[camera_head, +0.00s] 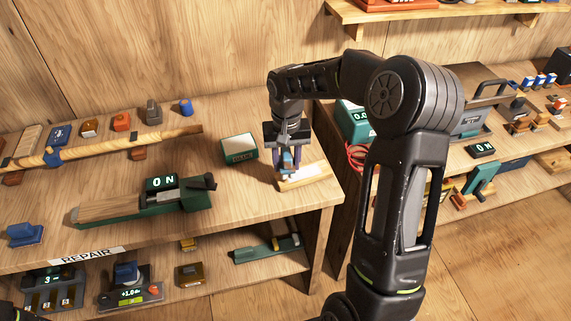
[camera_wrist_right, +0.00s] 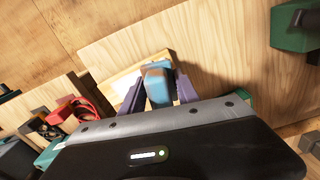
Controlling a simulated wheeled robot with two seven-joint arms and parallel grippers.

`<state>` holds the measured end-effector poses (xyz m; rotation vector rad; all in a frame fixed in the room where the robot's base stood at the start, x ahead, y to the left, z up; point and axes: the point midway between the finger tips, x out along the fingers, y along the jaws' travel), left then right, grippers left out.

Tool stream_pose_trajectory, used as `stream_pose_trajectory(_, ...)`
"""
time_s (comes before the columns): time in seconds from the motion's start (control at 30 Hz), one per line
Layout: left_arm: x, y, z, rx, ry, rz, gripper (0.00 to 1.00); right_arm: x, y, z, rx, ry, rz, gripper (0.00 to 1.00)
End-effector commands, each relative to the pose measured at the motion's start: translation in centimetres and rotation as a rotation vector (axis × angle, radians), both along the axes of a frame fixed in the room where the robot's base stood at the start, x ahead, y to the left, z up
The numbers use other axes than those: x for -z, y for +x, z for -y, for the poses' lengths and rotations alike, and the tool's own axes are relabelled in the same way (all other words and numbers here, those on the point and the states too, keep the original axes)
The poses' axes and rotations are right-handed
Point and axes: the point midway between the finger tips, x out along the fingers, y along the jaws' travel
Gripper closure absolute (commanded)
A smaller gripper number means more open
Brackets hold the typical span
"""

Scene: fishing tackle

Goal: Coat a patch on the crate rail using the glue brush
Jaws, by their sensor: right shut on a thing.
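My right gripper (camera_head: 287,164) is over the right end of the repair bench, pointing down. Its purple fingers are shut on a small blue thing with a brownish end, which looks like the glue brush (camera_wrist_right: 157,88). A pale wooden piece, seemingly the crate rail (camera_head: 312,174), lies on the bench right under the gripper; it also shows behind the fingers in the right wrist view (camera_wrist_right: 124,84). The brush's lower end is at or just above the rail; I cannot tell whether they touch.
A green and white box (camera_head: 239,150) stands left of the gripper. A green clamp device (camera_head: 150,203) marked ON lies further left. Small tools line the bench's back. Red cable (camera_head: 355,157) hangs beside another green box (camera_head: 352,118) on the right-hand bench.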

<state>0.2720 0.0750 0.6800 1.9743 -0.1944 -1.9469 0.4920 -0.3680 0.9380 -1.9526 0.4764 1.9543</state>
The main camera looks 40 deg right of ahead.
Motion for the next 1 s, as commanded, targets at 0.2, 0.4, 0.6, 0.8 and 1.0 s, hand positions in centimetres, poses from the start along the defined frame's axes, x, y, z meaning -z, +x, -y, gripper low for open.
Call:
stream_pose_trajectory(0.2,-1.5,-0.2,-0.1,-0.002,0.004,-0.006,0.64,-2.4,0.1,0.0,-0.003,0.0,0.002,0.95)
stream_pose_trajectory(0.4,-2.6,-0.3,-0.2,-0.003,0.007,-0.011,0.64,-4.2,0.1,0.1,-0.002,0.001,0.003,0.95)
stream_pose_trajectory(0.6,-3.1,-0.3,-0.3,-0.004,0.009,-0.014,0.64,-5.2,0.0,0.1,-0.002,0.0,0.002,0.95)
stream_pose_trajectory(0.8,-3.1,-0.3,-0.4,-0.004,0.01,-0.015,0.64,-5.2,0.0,0.2,-0.003,0.0,0.002,0.95)
stream_pose_trajectory(1.0,-3.1,-0.3,-0.4,-0.004,0.01,-0.015,0.64,-5.1,0.0,0.2,-0.003,0.0,0.002,0.95)
